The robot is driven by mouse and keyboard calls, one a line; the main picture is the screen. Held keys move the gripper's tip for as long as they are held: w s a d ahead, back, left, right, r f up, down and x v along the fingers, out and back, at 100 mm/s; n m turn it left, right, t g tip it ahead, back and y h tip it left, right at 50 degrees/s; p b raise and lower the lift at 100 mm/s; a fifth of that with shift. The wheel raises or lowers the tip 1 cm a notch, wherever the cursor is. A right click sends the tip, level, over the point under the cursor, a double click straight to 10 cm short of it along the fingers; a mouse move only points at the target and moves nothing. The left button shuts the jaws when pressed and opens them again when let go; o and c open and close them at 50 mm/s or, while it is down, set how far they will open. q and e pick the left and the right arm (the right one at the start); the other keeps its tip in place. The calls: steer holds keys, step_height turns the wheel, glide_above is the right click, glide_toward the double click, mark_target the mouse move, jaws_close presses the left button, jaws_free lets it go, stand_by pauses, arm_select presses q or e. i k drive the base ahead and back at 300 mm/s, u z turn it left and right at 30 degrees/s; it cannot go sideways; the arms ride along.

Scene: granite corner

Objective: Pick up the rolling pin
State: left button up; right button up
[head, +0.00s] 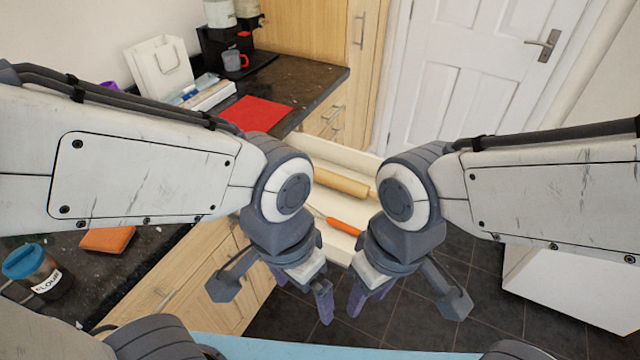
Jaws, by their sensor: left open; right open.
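The rolling pin (341,182) is pale wood and lies in an open cream drawer (345,155) between my two arms. Its right end is partly hidden by my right arm, and its left part by my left arm. My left gripper (303,290) is open and empty, pointing down in front of the drawer. My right gripper (370,297) is open and empty close to its right, also nearer to me than the rolling pin. Neither gripper touches the rolling pin.
An orange-handled utensil (344,227) lies in the drawer nearer to me. The dark granite counter (310,82) holds a red mat (256,112), a coffee machine (222,50) and a flour jar (36,270). A white door (480,70) stands behind; dark floor tiles (480,310) are clear.

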mark_target(353, 187)
steer(key=z, duration=1.3)
steer(key=i, duration=0.7)
steer(key=u, duration=2.5)
